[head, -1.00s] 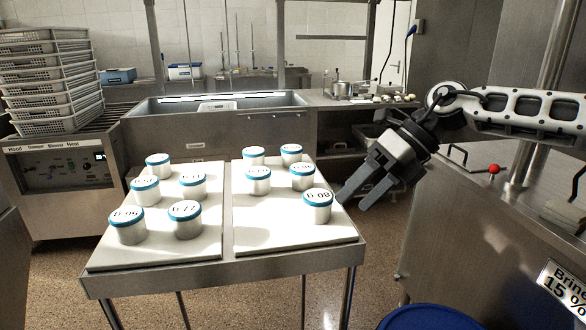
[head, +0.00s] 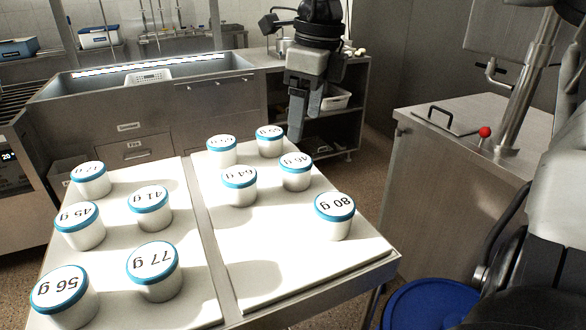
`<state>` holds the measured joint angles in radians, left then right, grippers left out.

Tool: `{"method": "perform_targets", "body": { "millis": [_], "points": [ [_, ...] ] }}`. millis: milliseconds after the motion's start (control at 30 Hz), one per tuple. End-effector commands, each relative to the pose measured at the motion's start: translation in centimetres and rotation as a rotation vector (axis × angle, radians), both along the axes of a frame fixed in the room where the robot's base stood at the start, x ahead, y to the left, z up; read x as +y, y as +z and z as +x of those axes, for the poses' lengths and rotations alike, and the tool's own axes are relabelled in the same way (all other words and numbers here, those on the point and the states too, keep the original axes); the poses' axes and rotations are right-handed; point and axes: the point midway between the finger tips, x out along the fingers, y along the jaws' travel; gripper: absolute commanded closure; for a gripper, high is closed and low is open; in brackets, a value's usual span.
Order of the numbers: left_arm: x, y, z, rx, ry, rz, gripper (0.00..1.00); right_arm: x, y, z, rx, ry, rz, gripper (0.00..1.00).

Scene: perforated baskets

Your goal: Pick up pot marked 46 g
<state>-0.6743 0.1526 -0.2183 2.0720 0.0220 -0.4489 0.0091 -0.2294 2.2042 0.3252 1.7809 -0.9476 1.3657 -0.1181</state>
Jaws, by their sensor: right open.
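The pot marked 46 g (head: 296,180) is a small white pot with a blue-rimmed lid. It stands upright on the right white board (head: 262,278), at the right side of the group, behind the pot marked 80 g (head: 333,225) and right of the pot marked 64 g (head: 239,193). My right gripper (head: 303,132) is open and empty, with its fingers pointing down. In the picture it is above and beyond the 46 g pot, apart from it. My left gripper is not in view.
Two similar pots stand behind on the right board. The left board (head: 205,310) holds several more, including the pot marked 77 g (head: 154,280). A steel counter (head: 455,165) stands at right, with a blue lid (head: 430,308) below it. The right board's front is clear.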

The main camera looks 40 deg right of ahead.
Motion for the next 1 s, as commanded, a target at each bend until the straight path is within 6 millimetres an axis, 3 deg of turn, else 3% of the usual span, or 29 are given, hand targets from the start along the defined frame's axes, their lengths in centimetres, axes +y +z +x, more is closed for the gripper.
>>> {"method": "perform_targets", "body": {
  "millis": [200,467,700,1000],
  "points": [
    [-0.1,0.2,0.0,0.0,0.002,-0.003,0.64,0.2,-3.9,0.4,0.003,0.0,0.001,0.22],
    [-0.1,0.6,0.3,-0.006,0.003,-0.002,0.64,0.6,-5.7,0.5,0.003,0.0,0.002,0.22],
    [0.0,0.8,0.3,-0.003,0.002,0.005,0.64,1.3,-9.2,0.6,0.004,0.0,0.003,0.22],
    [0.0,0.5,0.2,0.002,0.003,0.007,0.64,1.3,-10.1,0.8,-0.001,-0.001,0.003,0.22]
  ]
}}
